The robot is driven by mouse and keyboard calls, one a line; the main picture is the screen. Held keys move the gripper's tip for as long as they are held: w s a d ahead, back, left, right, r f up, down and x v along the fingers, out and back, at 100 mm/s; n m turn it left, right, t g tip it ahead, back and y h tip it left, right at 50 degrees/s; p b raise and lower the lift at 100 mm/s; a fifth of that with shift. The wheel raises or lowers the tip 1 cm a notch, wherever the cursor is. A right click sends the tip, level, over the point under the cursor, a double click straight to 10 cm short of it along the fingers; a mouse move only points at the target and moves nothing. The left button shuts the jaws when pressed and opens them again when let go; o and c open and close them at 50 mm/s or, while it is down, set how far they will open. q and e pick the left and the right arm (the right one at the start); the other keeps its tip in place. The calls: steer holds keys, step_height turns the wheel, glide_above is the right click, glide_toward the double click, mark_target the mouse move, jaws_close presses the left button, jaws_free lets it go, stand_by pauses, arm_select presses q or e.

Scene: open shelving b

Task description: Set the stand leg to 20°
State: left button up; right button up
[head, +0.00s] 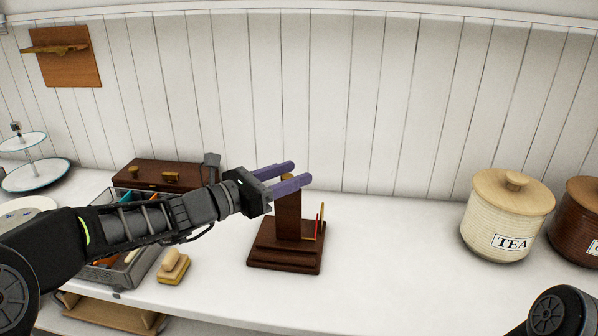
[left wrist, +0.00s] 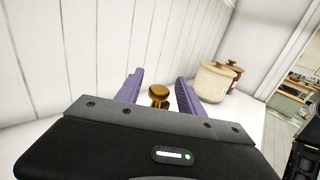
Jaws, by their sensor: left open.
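The dark brown wooden stand (head: 288,216) has a stepped base and an upright post, standing on the white worktop. A thin red strip (head: 317,229) and a thin gold-coloured strip (head: 322,218) rise at the right of its base; I cannot tell which is the leg or read its angle. My left gripper (head: 299,172) is open, its purple fingers at the top of the post and partly hiding it. In the left wrist view, a round brass knob (left wrist: 158,92) shows between the open fingers (left wrist: 159,77). My right gripper is not in view.
A grey tray (head: 136,276) with loose items, a wooden-handled stamp (head: 173,265) and a brown box (head: 165,174) stand left of the stand. A TEA jar (head: 507,218) and a brown jar (head: 578,220) stand right. The worktop between stand and jars is clear.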

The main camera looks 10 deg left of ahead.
arm_select(q)
steer(key=shift+x, duration=1.15)
steer(key=shift+c, duration=0.2)
jaws_close()
stand_by(0.4)
